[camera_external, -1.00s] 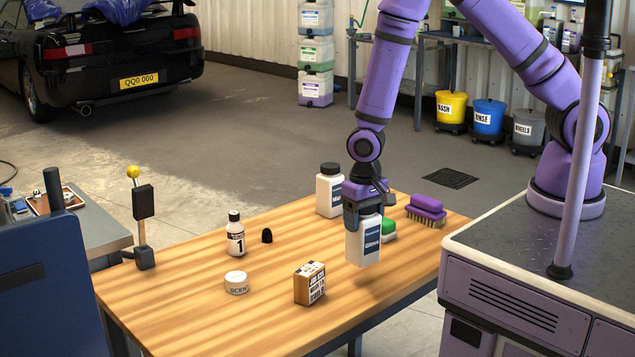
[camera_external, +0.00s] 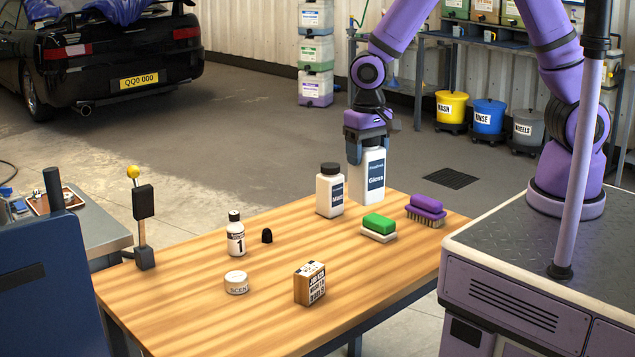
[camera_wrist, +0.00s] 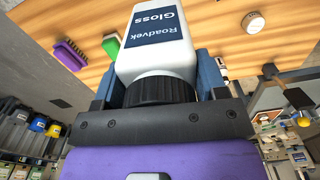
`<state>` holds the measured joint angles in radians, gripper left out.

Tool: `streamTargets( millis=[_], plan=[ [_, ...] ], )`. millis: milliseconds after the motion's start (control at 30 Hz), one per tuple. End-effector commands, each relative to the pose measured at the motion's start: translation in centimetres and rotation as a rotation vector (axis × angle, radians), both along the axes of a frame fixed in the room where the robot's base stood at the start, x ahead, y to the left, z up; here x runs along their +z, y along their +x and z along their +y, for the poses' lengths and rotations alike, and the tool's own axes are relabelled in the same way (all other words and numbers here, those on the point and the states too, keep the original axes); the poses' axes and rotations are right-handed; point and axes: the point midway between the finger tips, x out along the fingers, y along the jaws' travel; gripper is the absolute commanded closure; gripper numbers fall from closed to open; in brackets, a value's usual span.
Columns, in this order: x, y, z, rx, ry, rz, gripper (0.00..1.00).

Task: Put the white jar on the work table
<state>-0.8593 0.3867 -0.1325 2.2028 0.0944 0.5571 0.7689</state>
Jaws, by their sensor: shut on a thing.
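My gripper (camera_external: 367,148) points down and is shut on a white bottle (camera_external: 372,184) with a dark blue "Gloss" label and a black cap, upright at the far edge of the work table (camera_external: 190,300). I cannot tell whether its base touches the table. In the wrist view, the bottle (camera_wrist: 155,50) sits between the two fingers. A small white jar (camera_external: 236,283) with a lettered side stands on the table's front left part, well away from my gripper. A round white lid-like top (camera_wrist: 253,21) shows in the wrist view.
A white "Matt" bottle (camera_external: 330,192) stands just left of the held one. A green and white sponge block (camera_external: 379,227) and a purple brush (camera_external: 426,209) lie to the right. A small bottle (camera_external: 235,236), black cap (camera_external: 267,236) and printed box (camera_external: 310,284) stand farther forward.

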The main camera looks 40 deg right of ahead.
Motion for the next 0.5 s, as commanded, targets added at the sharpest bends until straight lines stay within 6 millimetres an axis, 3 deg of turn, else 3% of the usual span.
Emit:
streamTargets(
  millis=[33,267,500],
  plan=[
    [0.9,0.1,0.0,0.000,0.004,-0.003,0.75],
    [0.7,4.1,-1.7,-0.140,0.000,-0.001,0.75],
    [0.7,10.0,-5.0,-0.348,0.000,0.000,0.75]
  ],
)
